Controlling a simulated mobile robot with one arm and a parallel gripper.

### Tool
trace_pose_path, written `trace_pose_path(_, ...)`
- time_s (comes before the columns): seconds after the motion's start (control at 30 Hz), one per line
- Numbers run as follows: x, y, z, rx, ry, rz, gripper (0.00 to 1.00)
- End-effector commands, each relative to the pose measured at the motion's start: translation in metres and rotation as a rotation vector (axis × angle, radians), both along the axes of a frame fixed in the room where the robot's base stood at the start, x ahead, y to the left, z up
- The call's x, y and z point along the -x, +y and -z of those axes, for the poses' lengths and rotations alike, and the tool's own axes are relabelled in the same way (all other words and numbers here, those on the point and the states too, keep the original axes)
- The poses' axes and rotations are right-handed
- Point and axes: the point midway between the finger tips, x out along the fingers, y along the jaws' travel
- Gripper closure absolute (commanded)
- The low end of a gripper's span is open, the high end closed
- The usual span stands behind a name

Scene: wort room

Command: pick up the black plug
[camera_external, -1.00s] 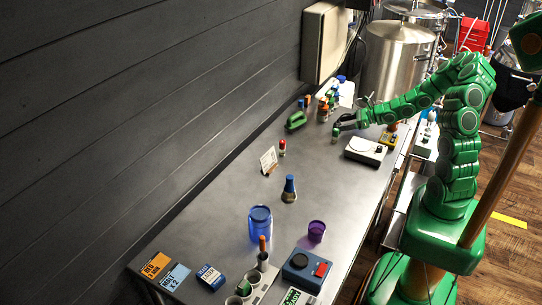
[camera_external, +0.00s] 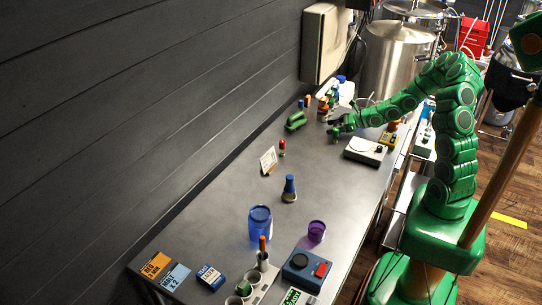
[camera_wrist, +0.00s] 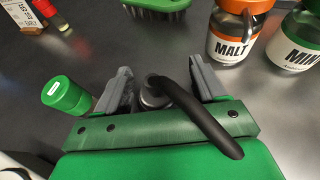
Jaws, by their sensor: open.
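My gripper (camera_wrist: 160,82) is open, its two grey fingers apart, low over the grey bench. In the external view my gripper (camera_external: 335,127) is at the far part of the bench. Between the fingers in the wrist view is a small dark, round-topped thing (camera_wrist: 153,95). It may be the black plug, but a black curved tube crosses in front and the palm hides its lower part. I cannot tell whether the fingers touch it. I cannot make out the plug in the external view.
A green-capped bottle (camera_wrist: 66,95) stands just left of the left finger. A green brush (camera_wrist: 158,6), an orange-lidded MALT jar (camera_wrist: 232,40) and a green-lidded jar (camera_wrist: 298,40) stand beyond. A white scale (camera_external: 364,150) lies right of the gripper.

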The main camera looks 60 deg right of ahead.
Motion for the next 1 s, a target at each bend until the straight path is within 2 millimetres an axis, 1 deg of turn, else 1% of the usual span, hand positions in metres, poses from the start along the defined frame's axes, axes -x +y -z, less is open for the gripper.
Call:
trace_pose_path(0.07, 0.0, 0.0, 0.0, 0.0, 0.0, 0.0, 0.3)
trace_pose_path(0.1, 0.0, 0.0, 0.0, 0.0, 0.0, 0.0, 0.33)
trace_pose_path(0.27, 0.0, 0.0, 0.0, 0.0, 0.0, 0.0, 0.57)
trace_pose_path(0.4, 0.0, 0.0, 0.0, 0.0, 0.0, 0.0, 0.79)
trace_pose_path(0.47, 0.0, 0.0, 0.0, 0.0, 0.0, 0.0, 0.87)
trace_pose_path(0.77, 0.0, 0.0, -0.002, 0.001, -0.001, 0.0, 0.87)
trace_pose_path(0.87, 0.0, 0.0, -0.008, 0.002, -0.003, -0.001, 0.87)
trace_pose_path(1.0, 0.0, 0.0, -0.021, 0.003, -0.004, -0.002, 0.87)
